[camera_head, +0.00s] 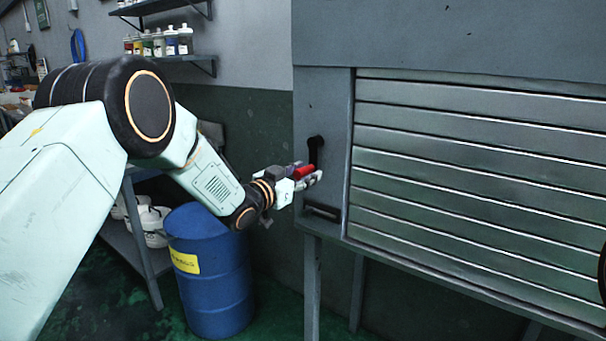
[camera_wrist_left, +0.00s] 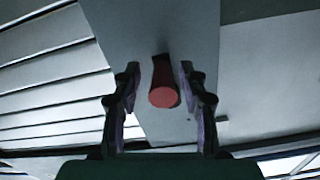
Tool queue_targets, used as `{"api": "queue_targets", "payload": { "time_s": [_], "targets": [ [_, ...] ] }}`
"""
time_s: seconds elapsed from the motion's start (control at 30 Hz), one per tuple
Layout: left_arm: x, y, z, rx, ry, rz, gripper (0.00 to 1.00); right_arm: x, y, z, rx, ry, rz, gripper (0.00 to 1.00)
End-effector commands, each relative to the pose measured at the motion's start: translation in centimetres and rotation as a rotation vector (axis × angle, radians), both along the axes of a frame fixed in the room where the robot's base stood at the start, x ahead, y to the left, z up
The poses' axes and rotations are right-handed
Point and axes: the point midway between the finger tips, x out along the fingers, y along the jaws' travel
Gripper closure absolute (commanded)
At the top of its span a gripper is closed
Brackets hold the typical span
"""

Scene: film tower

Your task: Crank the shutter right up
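The shutter (camera_head: 480,175) of pale metal slats fills the opening of the grey cabinet on the right; its slats cover all of the opening in view. Left of it, on the cabinet's front post, is a black crank (camera_head: 315,150) with a red handle (camera_head: 304,171). My left gripper (camera_head: 308,180) is at the red handle. In the left wrist view the red handle (camera_wrist_left: 163,97) points at the camera between the two dark fingers, with a gap on both sides. The left gripper (camera_wrist_left: 160,85) is open around it, not clamped. My right gripper is not in view.
A dark slot-like ledge (camera_head: 322,211) sits on the cabinet below the crank. A blue barrel (camera_head: 210,275) stands on the green floor below my left arm. Shelves with bottles (camera_head: 160,43) hang on the back wall. A dark curved shape (camera_head: 602,270) cuts the right edge.

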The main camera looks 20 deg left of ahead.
Motion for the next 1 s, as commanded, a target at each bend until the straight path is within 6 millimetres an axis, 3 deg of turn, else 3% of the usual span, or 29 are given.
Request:
{"api": "queue_targets", "payload": {
  "time_s": [0.5,1.0],
  "targets": [
    [-0.02,0.03,0.03,0.0,-0.001,0.0,1.0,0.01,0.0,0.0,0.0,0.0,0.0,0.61],
    [0.0,-0.03,0.14,0.002,-0.004,-0.001,1.0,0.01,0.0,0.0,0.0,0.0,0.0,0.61]
  ]
}}
